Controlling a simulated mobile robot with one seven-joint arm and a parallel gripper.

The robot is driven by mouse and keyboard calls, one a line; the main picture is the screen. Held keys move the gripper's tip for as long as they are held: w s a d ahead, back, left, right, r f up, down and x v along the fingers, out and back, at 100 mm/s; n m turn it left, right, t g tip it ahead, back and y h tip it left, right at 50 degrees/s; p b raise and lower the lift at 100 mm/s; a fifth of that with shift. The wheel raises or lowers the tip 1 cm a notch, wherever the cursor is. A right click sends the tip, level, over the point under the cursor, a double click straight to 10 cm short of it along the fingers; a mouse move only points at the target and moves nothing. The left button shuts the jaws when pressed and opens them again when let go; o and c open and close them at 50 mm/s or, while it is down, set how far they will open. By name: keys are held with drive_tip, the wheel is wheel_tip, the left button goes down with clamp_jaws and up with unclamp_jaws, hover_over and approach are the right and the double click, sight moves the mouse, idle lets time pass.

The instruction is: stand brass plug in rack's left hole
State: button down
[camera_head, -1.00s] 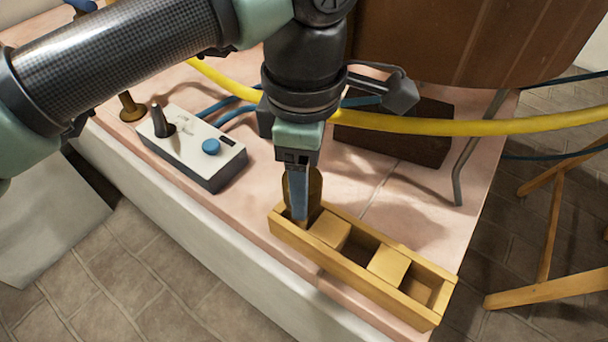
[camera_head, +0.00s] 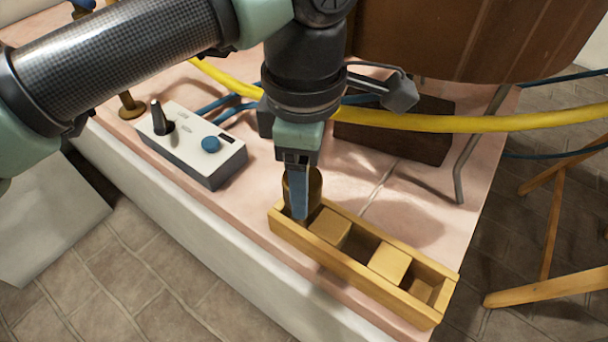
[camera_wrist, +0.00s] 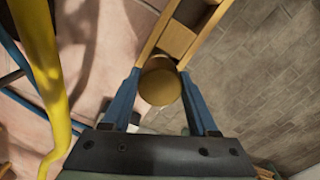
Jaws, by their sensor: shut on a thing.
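The brass plug (camera_head: 314,188) is a dull gold cylinder at the left end of the wooden rack (camera_head: 375,287). My gripper (camera_head: 299,213) is shut on the plug, pointing down, with a blue finger in front of it. The plug looks upright over or in the rack's left hole; its lower end is hidden by the finger and the rack wall, so I cannot tell how deep it sits. In the wrist view, the plug (camera_wrist: 160,84) shows end-on between both blue fingers, at the end of the rack (camera_wrist: 160,28).
Light wood blocks (camera_head: 388,262) divide the rack, with open gaps between them. A white control box (camera_head: 190,145) with a lever and blue button stands left. A yellow hose (camera_head: 450,126) crosses behind my gripper, before a dark block (camera_head: 395,143). The pink tabletop's front edge runs close to the rack.

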drive_tip(key=shift+f+b, duration=1)
drive_tip(key=shift+f, duration=0.4)
idle(2.6)
drive_tip(key=shift+c, duration=0.5)
unclamp_jaws()
drive_tip(key=shift+r, duration=0.1)
drive_tip(key=shift+r+p, duration=2.75)
drive_tip(key=shift+r, duration=0.65)
drive_tip(key=shift+s, duration=0.1)
